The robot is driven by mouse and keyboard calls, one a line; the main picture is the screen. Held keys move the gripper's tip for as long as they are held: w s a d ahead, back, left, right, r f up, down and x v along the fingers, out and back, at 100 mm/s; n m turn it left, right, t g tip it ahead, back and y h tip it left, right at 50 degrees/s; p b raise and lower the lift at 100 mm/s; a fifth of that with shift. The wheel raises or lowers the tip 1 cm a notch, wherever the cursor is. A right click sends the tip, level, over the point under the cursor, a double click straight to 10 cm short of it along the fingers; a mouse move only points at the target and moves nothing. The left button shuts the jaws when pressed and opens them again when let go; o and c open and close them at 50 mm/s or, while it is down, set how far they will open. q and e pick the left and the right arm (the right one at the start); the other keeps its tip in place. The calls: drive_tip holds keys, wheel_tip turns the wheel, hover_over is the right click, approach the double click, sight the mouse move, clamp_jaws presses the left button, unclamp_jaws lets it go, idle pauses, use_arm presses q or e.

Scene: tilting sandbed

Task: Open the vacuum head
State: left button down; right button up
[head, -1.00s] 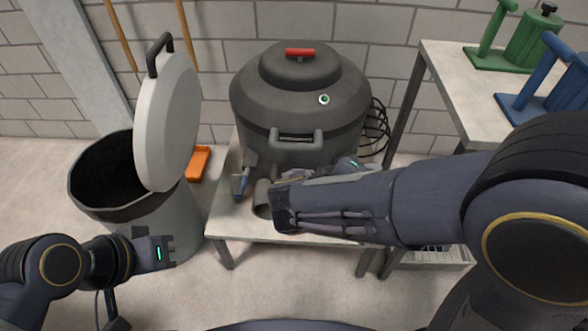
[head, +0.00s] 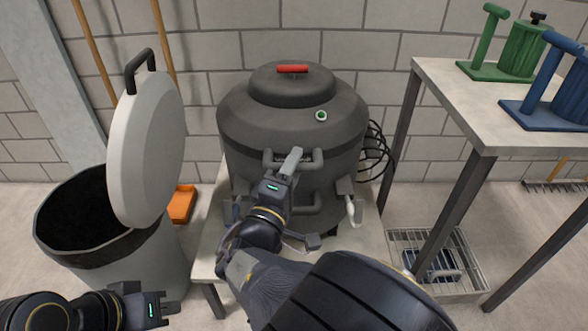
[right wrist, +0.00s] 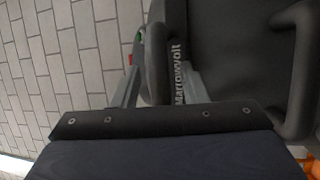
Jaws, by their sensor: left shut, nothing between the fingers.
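The grey vacuum (head: 335,165) stands on a low pale stand. Its domed head (head: 240,125) has a red part (head: 292,69) on top and a green-ringed button (head: 321,115). A front handle (head: 312,160) sticks out below the rim, and a latch with a pale lever (head: 350,210) is on the right side. My right gripper (head: 293,160) is at the front handle, fingers apart. In the right wrist view a dark handle bar (right wrist: 155,60) shows between the fingers; I cannot tell whether they touch it. My left gripper (head: 170,309) is shut and empty, low at left.
A grey bin (head: 150,255) with its lid (head: 150,150) raised stands at left. An orange dustpan (head: 181,204) lies behind it. A taller table (head: 455,100) at right holds green and blue items. A wire basket (head: 460,285) is on the floor below it.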

drive_tip(key=shift+w+d, duration=0.1)
drive_tip(key=shift+w, duration=0.05)
clamp_jaws()
